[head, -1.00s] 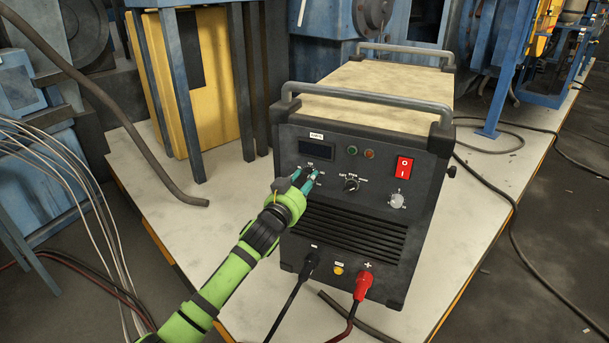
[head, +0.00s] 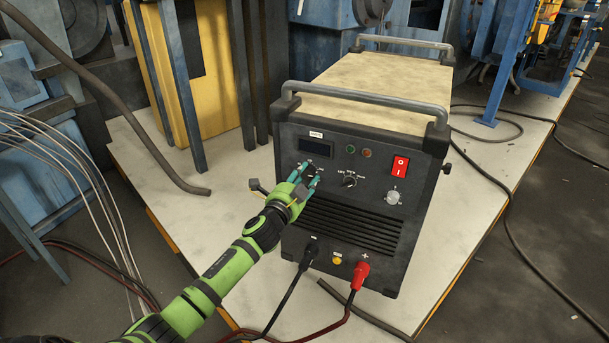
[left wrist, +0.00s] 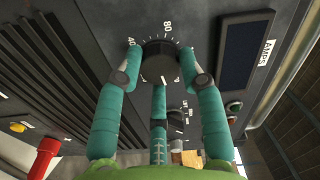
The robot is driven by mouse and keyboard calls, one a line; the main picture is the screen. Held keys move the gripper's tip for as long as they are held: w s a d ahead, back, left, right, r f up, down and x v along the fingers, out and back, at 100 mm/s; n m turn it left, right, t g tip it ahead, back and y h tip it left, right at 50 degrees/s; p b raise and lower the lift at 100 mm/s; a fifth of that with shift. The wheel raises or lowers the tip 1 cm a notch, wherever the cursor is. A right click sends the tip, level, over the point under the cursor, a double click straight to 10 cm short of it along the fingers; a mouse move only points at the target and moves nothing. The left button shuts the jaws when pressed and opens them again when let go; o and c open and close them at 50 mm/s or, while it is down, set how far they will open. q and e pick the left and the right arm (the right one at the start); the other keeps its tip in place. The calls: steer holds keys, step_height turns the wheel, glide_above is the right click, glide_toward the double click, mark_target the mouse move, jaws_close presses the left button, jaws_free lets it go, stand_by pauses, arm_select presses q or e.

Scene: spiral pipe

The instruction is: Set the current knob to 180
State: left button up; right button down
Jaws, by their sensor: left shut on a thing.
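The current knob (left wrist: 158,62) is black and round, on the welder's dark front panel (head: 395,222). In the left wrist view it has a pale pointer line, and the scale marks 40 and 80 show beside it. Other scale numbers are hidden or too small to read. My left gripper (head: 309,180) is shut on the knob, with teal fingers on both sides of it; it also shows in the left wrist view (left wrist: 163,76). In the head view the fingers cover much of the knob. My right gripper is not in view.
The dark display (head: 316,147) is above the knob. A selector knob (head: 348,180), a red power switch (head: 400,166) and a grey knob (head: 393,198) sit to the right. A red cable plug (head: 361,275) and a black plug (head: 310,252) are below.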

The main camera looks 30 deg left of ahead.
arm_select(q)
steer(key=shift+a+m+p, duration=0.15)
steer(key=shift+m, duration=0.8)
steer(key=shift+a+m+p, duration=0.1)
steer(key=shift+m+p, duration=0.05)
steer(key=shift+m, duration=0.8)
steer(key=o, duration=1.2)
steer(key=shift+c, duration=0.2)
steer(key=shift+d, duration=0.1)
steer(key=shift+s, duration=0.2)
steer(key=s, duration=1.1)
steer(key=shift+s+d, duration=0.25)
steer(key=shift+d, duration=0.05)
